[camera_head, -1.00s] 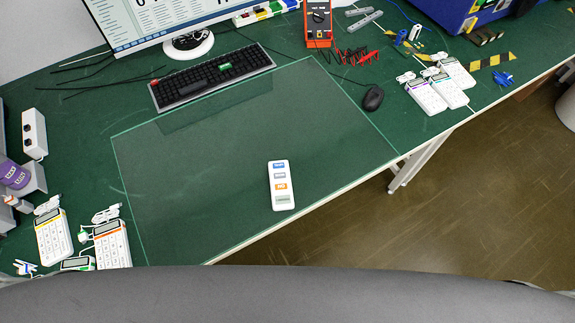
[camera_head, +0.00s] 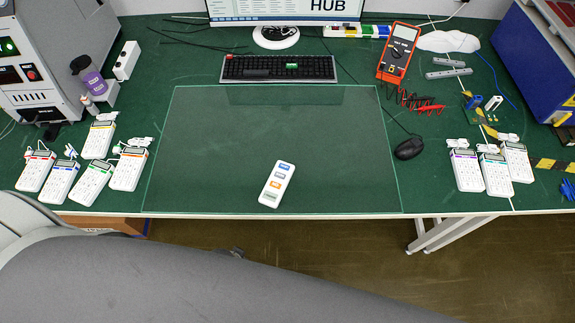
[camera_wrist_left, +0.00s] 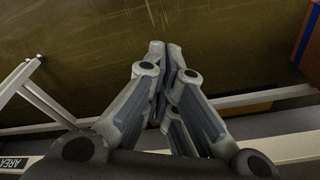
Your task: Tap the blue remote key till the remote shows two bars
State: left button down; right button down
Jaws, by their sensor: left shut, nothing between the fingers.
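The white remote (camera_head: 277,184) lies tilted on the clear glass mat (camera_head: 200,140), near the table's front edge. Its blue key (camera_head: 284,167) is at the far end, followed by a greyish key and an orange key (camera_head: 275,184). A grey-green panel (camera_head: 270,197) is at the near end; any bars on it are too small to tell. My left gripper (camera_wrist_left: 167,48) shows in the left wrist view, its fingers together and empty over the brown floor, away from the remote. I cannot make out its fingers in the head view. My right gripper is not in view.
White keypads stand at the left (camera_head: 92,182) and right (camera_head: 483,172). A keyboard (camera_head: 278,68), monitor base (camera_head: 275,37), mouse (camera_head: 409,148) and orange multimeter (camera_head: 398,52) lie behind and right. The glass around the remote is clear.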

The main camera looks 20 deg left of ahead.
pick_arm(q)
jog(key=w+d+r+m+t+h+p, duration=0.1)
jog(key=w+d+r+m+p, duration=0.3)
jog(key=r, duration=0.7)
jog(key=w+d+r+t+h+b, duration=0.1)
jog(key=w+d+r+t, duration=0.1)
jog(key=w+r, duration=0.65)
jog(key=w+d+r+m+t+h+p, duration=0.1)
jog(key=w+d+r+p, duration=0.15)
jog(key=r, duration=1.05)
jog(key=w+d+m+h, duration=0.2)
jog(key=w+d+m, duration=0.3)
jog(key=w+m, duration=0.1)
jog(key=w+a+f+m+t, duration=0.1)
jog(key=w+a+m, duration=0.2)
jog(key=w+a, duration=0.3)
jog(key=shift+w+a+f, duration=0.25)
jog(key=shift+w, duration=0.25)
jog(key=shift+f+b, duration=0.15)
jog(key=shift+b, duration=0.15)
